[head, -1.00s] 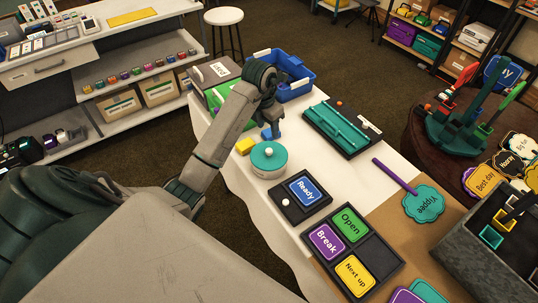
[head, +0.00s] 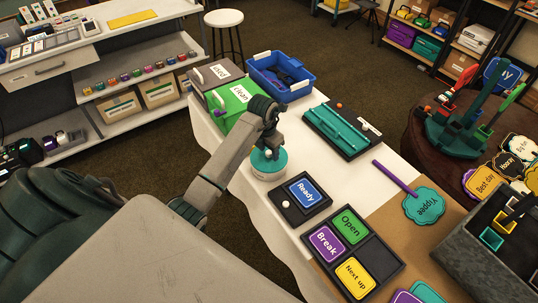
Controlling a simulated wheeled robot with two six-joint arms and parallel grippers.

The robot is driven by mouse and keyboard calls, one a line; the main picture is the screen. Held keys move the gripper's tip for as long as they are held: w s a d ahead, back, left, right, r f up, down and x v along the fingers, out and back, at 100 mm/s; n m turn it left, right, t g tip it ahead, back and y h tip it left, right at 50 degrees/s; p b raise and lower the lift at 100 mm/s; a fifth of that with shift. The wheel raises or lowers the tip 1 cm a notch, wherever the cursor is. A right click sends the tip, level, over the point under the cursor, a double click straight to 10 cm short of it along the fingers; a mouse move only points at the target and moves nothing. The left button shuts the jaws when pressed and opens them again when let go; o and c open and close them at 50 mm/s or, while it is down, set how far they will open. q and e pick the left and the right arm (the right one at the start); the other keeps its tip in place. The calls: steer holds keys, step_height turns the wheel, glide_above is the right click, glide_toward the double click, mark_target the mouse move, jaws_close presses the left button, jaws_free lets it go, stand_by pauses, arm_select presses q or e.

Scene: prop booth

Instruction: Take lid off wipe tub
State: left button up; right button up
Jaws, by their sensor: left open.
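The wipe tub (head: 268,175) is a short, round, white tub near the left edge of the white table. Its teal lid (head: 279,163) is on top. My left gripper (head: 268,153) is open and directly above the middle of the lid, with its fingers pointing down. My right gripper is not in view.
A black tray with a blue "Ready" sign (head: 303,193) lies just in front of the tub. Behind stand a green box (head: 231,100) and a blue bin (head: 302,88).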

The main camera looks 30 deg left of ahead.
arm_select(q)
jaws_close()
steer(key=shift+r, duration=0.1)
stand_by(0.3)
